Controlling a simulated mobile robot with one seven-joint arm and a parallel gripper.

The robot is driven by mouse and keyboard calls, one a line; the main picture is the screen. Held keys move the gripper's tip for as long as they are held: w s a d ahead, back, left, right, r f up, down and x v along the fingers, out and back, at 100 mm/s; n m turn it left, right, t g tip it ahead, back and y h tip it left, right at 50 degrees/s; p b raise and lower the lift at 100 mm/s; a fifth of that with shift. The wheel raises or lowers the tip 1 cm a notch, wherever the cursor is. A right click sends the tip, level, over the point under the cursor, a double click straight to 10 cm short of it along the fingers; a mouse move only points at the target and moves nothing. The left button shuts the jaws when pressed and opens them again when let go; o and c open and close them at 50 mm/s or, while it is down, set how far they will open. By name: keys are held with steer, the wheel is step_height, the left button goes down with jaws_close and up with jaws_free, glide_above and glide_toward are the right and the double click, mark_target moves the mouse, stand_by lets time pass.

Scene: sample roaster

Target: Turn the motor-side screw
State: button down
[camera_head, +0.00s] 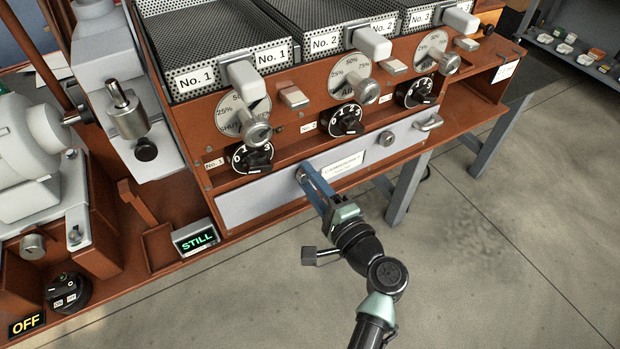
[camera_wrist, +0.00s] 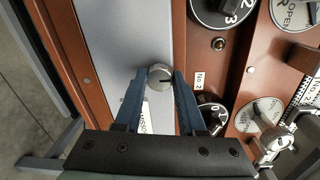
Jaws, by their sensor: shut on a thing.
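The motor-side screw (camera_wrist: 159,76) is a round silver knob with a dark mark on its face, on the pale grey front panel (camera_head: 255,200) below the roaster's dials. In the head view it is mostly hidden at the fingertips, near the panel's middle left. My gripper (camera_head: 303,174) reaches the panel from the front. In the wrist view its two blue fingers (camera_wrist: 159,80) stand on either side of the knob and are shut on it. A second round silver screw (camera_head: 387,138) sits further right on the same panel, beside a white label plate (camera_head: 343,165).
Black numbered dials (camera_head: 252,158) and silver lever knobs sit just above the panel. The floor in front is clear.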

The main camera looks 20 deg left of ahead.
steer(key=shift+c, duration=2.4)
jaws_free()
steer(key=v, duration=1.3)
steer(key=shift+p, duration=0.45)
steer(key=shift+f, duration=0.1)
